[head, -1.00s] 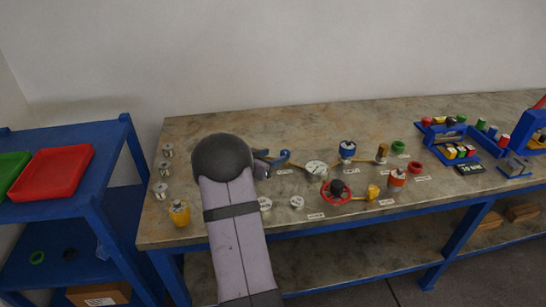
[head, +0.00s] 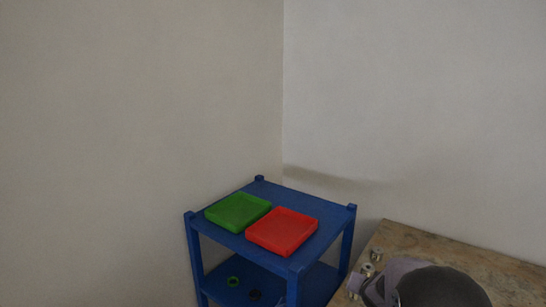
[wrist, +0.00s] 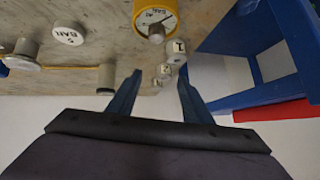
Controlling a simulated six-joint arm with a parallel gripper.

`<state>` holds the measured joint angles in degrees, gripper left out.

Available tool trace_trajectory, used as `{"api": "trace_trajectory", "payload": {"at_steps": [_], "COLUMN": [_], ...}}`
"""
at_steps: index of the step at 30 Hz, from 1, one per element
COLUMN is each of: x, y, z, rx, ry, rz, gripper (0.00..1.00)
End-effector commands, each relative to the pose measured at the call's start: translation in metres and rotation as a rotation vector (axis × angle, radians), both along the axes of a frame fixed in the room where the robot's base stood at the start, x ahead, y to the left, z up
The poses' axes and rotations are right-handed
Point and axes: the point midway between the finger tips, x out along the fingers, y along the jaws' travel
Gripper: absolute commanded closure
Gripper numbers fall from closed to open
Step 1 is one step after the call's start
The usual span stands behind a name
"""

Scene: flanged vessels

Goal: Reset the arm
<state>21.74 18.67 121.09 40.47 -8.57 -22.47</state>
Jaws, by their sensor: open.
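My gripper (wrist: 158,82) shows in the wrist view with its two blue fingers spread apart and nothing between them. In that view, small metal vessels with white tops (wrist: 175,50) stand beyond the fingertips, apart from them. A yellow vessel with a round dial-like top (wrist: 155,20) is at the top edge, above the fingers. In the head view my arm fills the bottom right corner, over the workbench (head: 440,245). My fingers are hidden or out of frame there.
A blue shelf rack (head: 300,200) holds a green tray (head: 238,212) and a red tray (head: 283,232). Small metal vessels (head: 376,255) stand near the bench's left end. In the wrist view, a white lettered disc (wrist: 68,35) and a metal cylinder (wrist: 105,78) are on the left.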

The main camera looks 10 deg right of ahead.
Motion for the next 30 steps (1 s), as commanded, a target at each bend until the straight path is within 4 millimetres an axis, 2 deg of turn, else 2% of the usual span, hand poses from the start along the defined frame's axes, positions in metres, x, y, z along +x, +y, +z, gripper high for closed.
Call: {"api": "trace_trajectory", "payload": {"at_steps": [1, 5, 6, 8, 9, 12, 15, 18, 21, 24, 30], "x": [-0.005, -0.034, -0.048, -0.071, -0.089, -0.139, -0.187, -0.226, -0.25, -0.263, -0.267], "y": [0.031, 0.103, 0.123, 0.151, 0.168, 0.199, 0.216, 0.221, 0.221, 0.22, 0.219], "z": [0.007, 0.006, 0.005, 0.005, 0.005, 0.005, 0.006, 0.008, 0.01, 0.01, 0.01], "rx": [0.03, 0.102, 0.12, 0.143, 0.156, 0.17, 0.166, 0.148, 0.133, 0.122, 0.118], "ry": [0.033, 0.152, 0.197, 0.269, 0.323, 0.464, 0.6, 0.709, 0.782, 0.822, 0.834], "rz": [0.075, 0.255, 0.307, 0.381, 0.43, 0.535, 0.61, 0.656, 0.679, 0.69, 0.691], "gripper": [0.54, 0.54, 0.54, 0.54, 0.54, 0.54, 0.54, 0.54, 0.54, 0.54, 0.54]}}
